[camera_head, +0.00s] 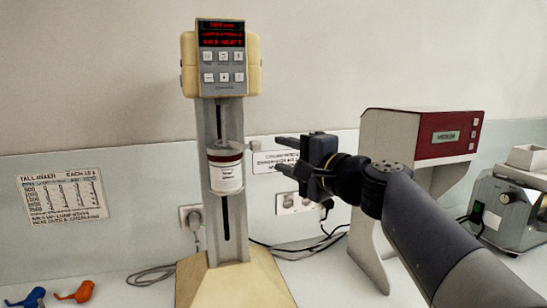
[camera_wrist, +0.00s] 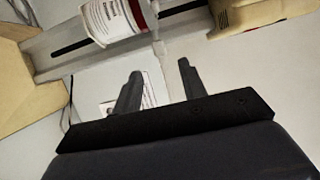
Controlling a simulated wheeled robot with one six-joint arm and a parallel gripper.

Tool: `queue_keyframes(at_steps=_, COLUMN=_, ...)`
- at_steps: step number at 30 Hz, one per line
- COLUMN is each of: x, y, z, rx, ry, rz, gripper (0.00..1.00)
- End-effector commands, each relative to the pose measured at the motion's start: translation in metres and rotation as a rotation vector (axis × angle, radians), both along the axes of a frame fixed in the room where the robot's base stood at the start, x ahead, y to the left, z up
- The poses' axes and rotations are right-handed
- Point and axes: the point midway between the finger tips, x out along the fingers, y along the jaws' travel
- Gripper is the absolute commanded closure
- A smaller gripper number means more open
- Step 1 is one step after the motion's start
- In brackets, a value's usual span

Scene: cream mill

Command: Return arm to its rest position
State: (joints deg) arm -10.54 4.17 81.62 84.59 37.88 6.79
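My gripper (camera_head: 287,156) is raised above the worktop, to the right of the cream mill stand. Its two fingers point left and stand apart with nothing between them; they also show spread and empty in the wrist view (camera_wrist: 158,82). The mill (camera_head: 222,120) is a grey column with a cream head and base. A white jar with a dark red band (camera_head: 226,170) sits on the column at mid-height, apart from my fingers. The jar also shows at the top of the wrist view (camera_wrist: 112,20). The display (camera_head: 221,34) shows red text, too small to read fully.
A red and white machine (camera_head: 420,140) stands behind my arm at the right. A grey device (camera_head: 512,212) is at the far right. Orange (camera_head: 76,292) and blue (camera_head: 27,298) small items lie at front left. Cables and sockets (camera_head: 298,202) are at the back wall.

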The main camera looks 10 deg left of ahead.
Motion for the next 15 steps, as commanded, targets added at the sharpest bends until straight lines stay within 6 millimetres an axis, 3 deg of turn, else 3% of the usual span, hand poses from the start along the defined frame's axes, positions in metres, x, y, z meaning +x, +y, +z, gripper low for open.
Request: queue_keyframes(at_steps=15, x=-0.0029, y=-0.0028, z=-0.0001, rx=0.001, ry=0.002, rz=0.002, gripper=0.6)
